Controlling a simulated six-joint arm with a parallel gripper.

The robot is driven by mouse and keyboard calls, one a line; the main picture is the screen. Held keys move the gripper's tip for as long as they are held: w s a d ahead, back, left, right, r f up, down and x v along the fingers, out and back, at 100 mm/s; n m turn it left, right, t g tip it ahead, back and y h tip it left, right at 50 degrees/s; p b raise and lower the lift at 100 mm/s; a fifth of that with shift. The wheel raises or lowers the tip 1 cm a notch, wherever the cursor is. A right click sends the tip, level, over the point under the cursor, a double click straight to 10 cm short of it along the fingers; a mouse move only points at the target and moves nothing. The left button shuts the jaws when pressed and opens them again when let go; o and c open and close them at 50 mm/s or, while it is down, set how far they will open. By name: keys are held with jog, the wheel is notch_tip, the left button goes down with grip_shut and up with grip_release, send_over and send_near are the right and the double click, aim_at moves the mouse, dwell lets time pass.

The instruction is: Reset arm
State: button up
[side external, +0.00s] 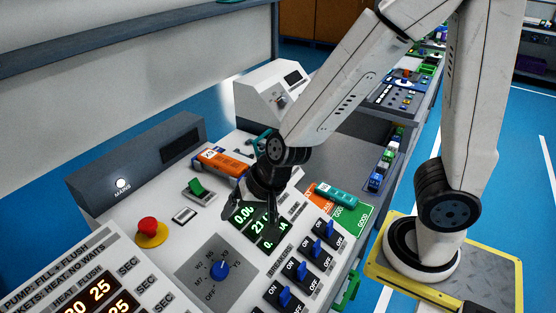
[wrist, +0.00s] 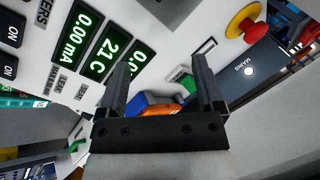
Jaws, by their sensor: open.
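My gripper (side external: 270,200) hangs above the white control panel (side external: 195,222), close to the green-lit displays (side external: 258,222). In the wrist view my gripper (wrist: 163,82) shows two dark fingers spread apart, with nothing held between them. Behind its base, an orange and blue object (wrist: 155,104) is partly hidden. The arm reaches in from the yellow-edged base plate at the right. The orange block (side external: 222,161) lies on the panel behind and left of my gripper, apart from it in the side view.
A red emergency button (side external: 148,226), a green rocker switch (side external: 197,188), a blue rotary knob (side external: 219,270) and several blue breaker switches (side external: 316,248) stand up from the panel. A teal item (side external: 337,195) lies by a green GOOD area (side external: 352,219). A white box-shaped device (side external: 272,92) stands behind.

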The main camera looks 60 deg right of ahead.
jog(key=s+d+n+g+h, duration=0.2)
jog(key=s+d+n, duration=0.1)
jog(key=d+n, duration=0.4)
jog(key=d, duration=0.3)
jog(key=shift+s+d+f+n+g, duration=0.25)
jog(key=shift+d+f+n+g, duration=0.05)
jog(key=shift+d+f, duration=0.1)
jog(key=shift+a, duration=0.1)
dwell(0.3)
